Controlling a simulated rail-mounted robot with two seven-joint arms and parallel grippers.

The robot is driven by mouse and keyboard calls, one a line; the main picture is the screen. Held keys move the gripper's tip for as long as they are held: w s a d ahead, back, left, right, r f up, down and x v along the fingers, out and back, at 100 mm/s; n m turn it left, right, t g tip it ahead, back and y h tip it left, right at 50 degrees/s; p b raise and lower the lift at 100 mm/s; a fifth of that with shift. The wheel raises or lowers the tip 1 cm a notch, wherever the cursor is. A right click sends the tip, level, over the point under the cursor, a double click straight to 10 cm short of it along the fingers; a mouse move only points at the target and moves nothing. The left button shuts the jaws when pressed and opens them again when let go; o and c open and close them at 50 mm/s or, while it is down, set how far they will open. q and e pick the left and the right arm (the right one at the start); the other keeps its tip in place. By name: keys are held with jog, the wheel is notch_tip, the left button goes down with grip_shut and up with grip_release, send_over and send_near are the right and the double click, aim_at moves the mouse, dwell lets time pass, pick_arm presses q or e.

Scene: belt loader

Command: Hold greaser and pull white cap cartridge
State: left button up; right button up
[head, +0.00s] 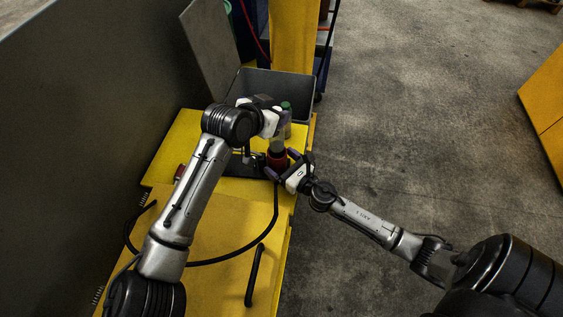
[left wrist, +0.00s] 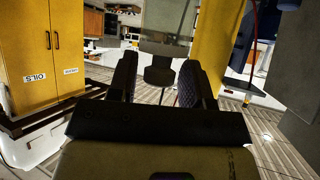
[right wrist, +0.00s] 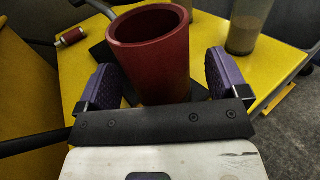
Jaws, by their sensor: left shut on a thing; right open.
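The red greaser barrel (head: 277,159) stands upright on the yellow surface. In the right wrist view the barrel (right wrist: 152,55) has an open top, and the part of its inside that shows looks empty. My right gripper (head: 284,171) is open, its purple-padded fingers on either side of the barrel. My left gripper (head: 277,121) is above the barrel, shut on a pale cartridge (head: 277,146) that hangs just over the barrel in the head view. Its cap is hidden by the gripper. The left wrist view shows a dark piece (left wrist: 160,76) between the fingers.
A second cartridge with a green cap (head: 287,107) stands behind; its brownish body shows in the right wrist view (right wrist: 248,28). A grey bin (head: 297,84) is at the back. A black hose (head: 228,258) curves over the yellow surface (head: 208,278). A grey wall is at left.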

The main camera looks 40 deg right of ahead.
jog(key=shift+s, duration=0.15)
jog(key=s, duration=1.1)
jog(key=shift+s+d, duration=0.15)
jog(key=shift+s, duration=0.25)
